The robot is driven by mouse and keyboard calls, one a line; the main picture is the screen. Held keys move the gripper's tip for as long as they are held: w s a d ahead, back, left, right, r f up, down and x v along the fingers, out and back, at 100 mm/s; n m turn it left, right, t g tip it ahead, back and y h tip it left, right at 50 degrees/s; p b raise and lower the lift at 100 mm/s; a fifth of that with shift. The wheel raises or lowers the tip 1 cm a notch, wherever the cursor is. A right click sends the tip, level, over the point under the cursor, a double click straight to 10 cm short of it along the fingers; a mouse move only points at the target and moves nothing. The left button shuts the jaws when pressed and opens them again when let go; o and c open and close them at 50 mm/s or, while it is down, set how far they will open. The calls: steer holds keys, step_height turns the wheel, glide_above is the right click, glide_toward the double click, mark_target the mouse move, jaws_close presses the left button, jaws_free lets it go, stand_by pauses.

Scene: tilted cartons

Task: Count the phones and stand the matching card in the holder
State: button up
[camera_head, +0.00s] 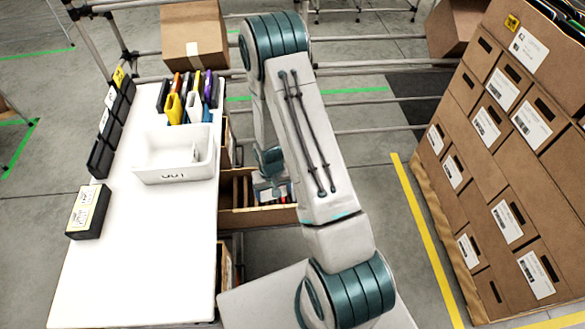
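My arm reaches over the right side of the white table, and its end, my gripper (270,186), points down into an open brown carton (238,217) beside the table. Its fingers are small and partly hidden, so open or shut is unclear. Small dark, white and red items (283,193) show in the carton; I cannot tell whether they are phones or count them. A black block with cream printed labels (88,211) lies on the table's left edge. Several black blocks (108,130) stand in a row behind it. I cannot tell which is the card holder.
A white bin (148,176) stands on the table (140,260), with several coloured upright items (175,108) behind it. The table's front is clear. Other brown cartons show beside the table. Stacked labelled cartons (500,170) stand at the right, past a yellow floor line (425,235).

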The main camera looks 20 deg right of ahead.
steer(key=w+d+f+m+b, duration=0.2)
steer(key=w+d+m+b, duration=0.2)
steer(key=d+m+b, duration=0.3)
steer(key=w+d+f+m+b, duration=0.2)
steer(key=w+d+m+b, duration=0.2)
steer(key=d+m+b, duration=0.4)
steer(key=m+b, duration=0.5)
steer(key=b, duration=0.7)
steer(key=shift+w+f, duration=0.3)
steer(key=shift+f, duration=0.1)
steer(key=shift+f, duration=0.1)
steer(key=shift+f+b, duration=1.4)
steer(key=shift+f, duration=0.7)
steer(key=shift+f, duration=0.3)
steer(key=o, duration=0.9)
steer(key=shift+o, duration=0.2)
step_height(320, 180, up, 14)
steer(key=p, duration=0.3)
steer(key=shift+p, duration=0.35)
